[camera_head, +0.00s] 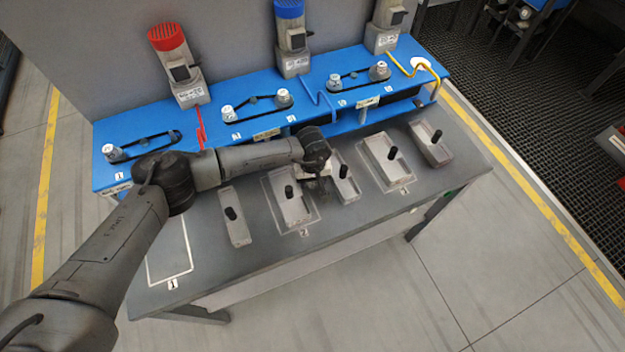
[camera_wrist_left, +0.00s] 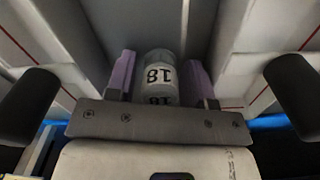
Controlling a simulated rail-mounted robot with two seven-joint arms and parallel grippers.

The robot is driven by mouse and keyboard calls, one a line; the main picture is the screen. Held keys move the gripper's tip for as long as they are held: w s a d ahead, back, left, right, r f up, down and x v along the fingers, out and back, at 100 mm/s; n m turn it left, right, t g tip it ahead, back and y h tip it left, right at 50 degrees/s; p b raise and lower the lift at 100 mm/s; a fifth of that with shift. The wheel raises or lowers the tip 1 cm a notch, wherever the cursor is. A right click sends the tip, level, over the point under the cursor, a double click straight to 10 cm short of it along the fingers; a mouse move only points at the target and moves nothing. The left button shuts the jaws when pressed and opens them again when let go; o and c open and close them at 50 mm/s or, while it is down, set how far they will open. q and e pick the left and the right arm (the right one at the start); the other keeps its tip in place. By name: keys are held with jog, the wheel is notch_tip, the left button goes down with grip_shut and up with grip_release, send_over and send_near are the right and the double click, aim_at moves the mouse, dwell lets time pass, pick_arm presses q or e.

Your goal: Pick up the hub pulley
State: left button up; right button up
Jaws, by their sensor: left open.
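A pale grey cylinder marked "18" (camera_wrist_left: 160,82), which looks like the hub pulley, shows in the left wrist view with its number upside down. My left gripper (camera_wrist_left: 162,66) is open, with one purple finger on each side of the cylinder. I cannot tell whether the fingers touch it. In the head view, my left gripper (camera_head: 322,186) points down among the grey trays in the middle of the table, and the arm hides that spot. My right gripper is not in view.
Grey trays with black posts (camera_head: 238,222) (camera_head: 383,160) stand on the grey table (camera_head: 260,262). Posts rise on both sides of my gripper (camera_wrist_left: 28,105) (camera_wrist_left: 296,90). Behind is a blue bench (camera_head: 210,128) with pulleys, belts and motors. An outlined rectangle (camera_head: 169,248) at the left is empty.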

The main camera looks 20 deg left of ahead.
pick_arm(q)
jog(key=c, duration=0.7)
jog(key=shift+r, duration=0.1)
